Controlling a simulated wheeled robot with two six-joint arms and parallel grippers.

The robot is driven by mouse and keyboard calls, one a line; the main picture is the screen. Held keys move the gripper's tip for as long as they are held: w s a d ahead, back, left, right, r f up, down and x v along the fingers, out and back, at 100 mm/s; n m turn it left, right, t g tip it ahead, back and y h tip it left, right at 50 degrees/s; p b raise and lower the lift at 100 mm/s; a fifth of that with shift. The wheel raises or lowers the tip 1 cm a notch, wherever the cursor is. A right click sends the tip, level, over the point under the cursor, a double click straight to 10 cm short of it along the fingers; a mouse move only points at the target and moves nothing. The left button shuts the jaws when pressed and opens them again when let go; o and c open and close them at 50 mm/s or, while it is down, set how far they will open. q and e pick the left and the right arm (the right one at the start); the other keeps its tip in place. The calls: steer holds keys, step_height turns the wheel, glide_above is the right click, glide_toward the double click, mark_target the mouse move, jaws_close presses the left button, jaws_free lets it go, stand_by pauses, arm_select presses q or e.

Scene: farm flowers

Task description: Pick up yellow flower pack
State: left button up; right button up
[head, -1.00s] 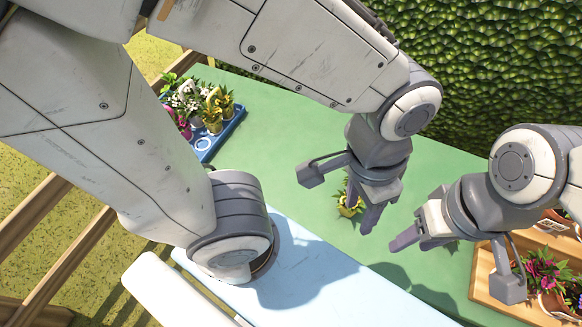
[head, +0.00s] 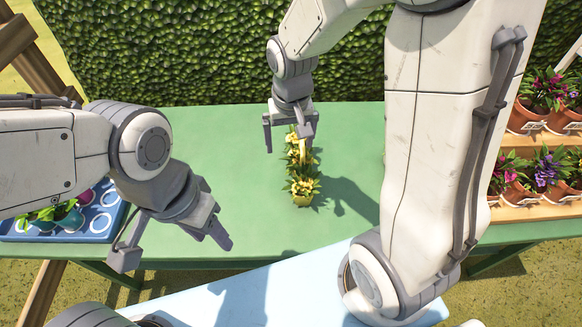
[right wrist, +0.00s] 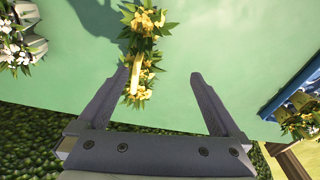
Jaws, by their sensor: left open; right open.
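The yellow flower pack (head: 303,185) stands on the green table, a row of yellow blooms with green leaves and a yellow handle. In the right wrist view the pack (right wrist: 143,28) runs up from between my fingers, closer to the left finger. My right gripper (head: 288,148) is open above the far end of the pack, its fingers apart. It holds nothing; in the right wrist view the open gripper (right wrist: 158,77) has the handle (right wrist: 137,74) in its gap. My left gripper (head: 174,250) is open and empty at the left, near the table's front edge.
A blue tray (head: 98,222) with potted flowers is at the table's left end. Wooden shelves (head: 520,211) with potted purple and pink flowers stand at the right. White flowers (right wrist: 18,45) show in the right wrist view. A hedge (head: 180,50) rises behind the table.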

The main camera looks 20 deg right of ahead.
mark_target(301, 147)
steer(key=shift+m, duration=0.8)
steer(key=w+d+f, duration=0.1)
steer(key=d+f, duration=0.1)
steer(key=f, duration=0.1)
steer(key=w+d+f+b, duration=0.1)
steer(key=shift+w+d+f, duration=0.2)
steer(key=shift+w+d, duration=0.15)
steer(key=f, duration=0.4)
steer(key=shift+w+d+f, duration=0.2)
steer(key=shift+w, duration=0.15)
steer(key=shift+w+d+f, duration=0.1)
steer(key=shift+w+f, duration=0.05)
steer(key=shift+f, duration=0.75)
steer(key=shift+w+d+f, duration=0.1)
steer(key=shift+f, duration=0.8)
steer(key=shift+w+d+f, duration=0.1)
steer(key=shift+w+f, duration=0.05)
steer(key=shift+f, duration=0.75)
steer(key=shift+c, duration=0.3)
jaws_close()
